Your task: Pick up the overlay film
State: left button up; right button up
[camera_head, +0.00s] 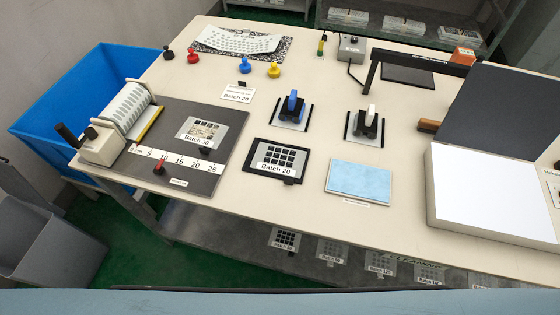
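Several keypad-printed pieces could be the overlay film, and I cannot tell which one it is. A film marked Batch 20 (278,157) lies in a black frame near the table's front middle. A film marked Batch 30 (198,131) lies on the dark ruled board at the left. A printed key sheet (236,42) lies on a speckled sheet at the back left. A striped roll (129,105) sits on the roller device at the left. Neither of my grippers is in view.
The pale table (320,95) has free room between items. Two levered stations, one blue (292,104) and one white (369,122), stand mid-table. A light blue pad (359,181) lies in front. An open white box (488,193) stands right; a blue bin (75,95) stands left.

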aim_at(288, 162)
jog(key=z, duration=1.75)
jog(key=k, duration=1.45)
jog(key=u, duration=1.65)
jog(key=i, duration=0.5)
jog(key=u, duration=0.05)
